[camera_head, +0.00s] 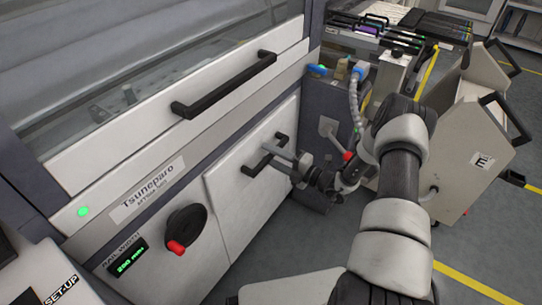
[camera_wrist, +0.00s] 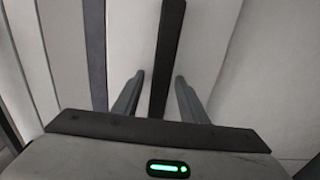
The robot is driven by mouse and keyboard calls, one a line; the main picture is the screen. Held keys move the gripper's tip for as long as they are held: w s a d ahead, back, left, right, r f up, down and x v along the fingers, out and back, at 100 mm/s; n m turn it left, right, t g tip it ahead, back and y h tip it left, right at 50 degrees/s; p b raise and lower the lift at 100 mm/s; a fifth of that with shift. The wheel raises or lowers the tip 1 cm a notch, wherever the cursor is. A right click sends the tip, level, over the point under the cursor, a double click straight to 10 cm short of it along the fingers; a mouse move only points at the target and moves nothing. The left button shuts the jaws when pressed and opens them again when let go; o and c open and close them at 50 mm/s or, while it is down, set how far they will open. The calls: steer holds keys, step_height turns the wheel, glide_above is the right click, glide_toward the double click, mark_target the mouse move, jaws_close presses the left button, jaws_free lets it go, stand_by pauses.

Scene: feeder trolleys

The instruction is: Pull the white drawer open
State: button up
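The white drawer (camera_head: 245,205) is a flat white front low on the machine, and its front fills much of the wrist view (camera_wrist: 210,40). It looks shut or nearly so. Its black bar handle (camera_head: 268,155) shows in both views. In the wrist view the handle (camera_wrist: 167,55) runs lengthwise between my two fingers. My gripper (camera_head: 279,146) is at the drawer front, with its fingers around the handle. In the wrist view my gripper (camera_wrist: 158,85) is open, with a gap on each side of the handle.
Above the drawer is a white cover with a longer black handle (camera_head: 224,84). A black knob with a red grip (camera_head: 186,230) is left of the drawer. A feeder trolley (camera_head: 475,150) stands close on the right. Grey floor lies in front.

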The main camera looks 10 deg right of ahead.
jaws_close()
steer(key=shift+s+d, duration=0.1)
steer(key=v, duration=2.8)
steer(key=shift+s+d, duration=0.2)
steer(key=shift+r, duration=0.1)
jaws_free()
steer(key=p+v, duration=0.1)
steer(key=v, duration=1.6)
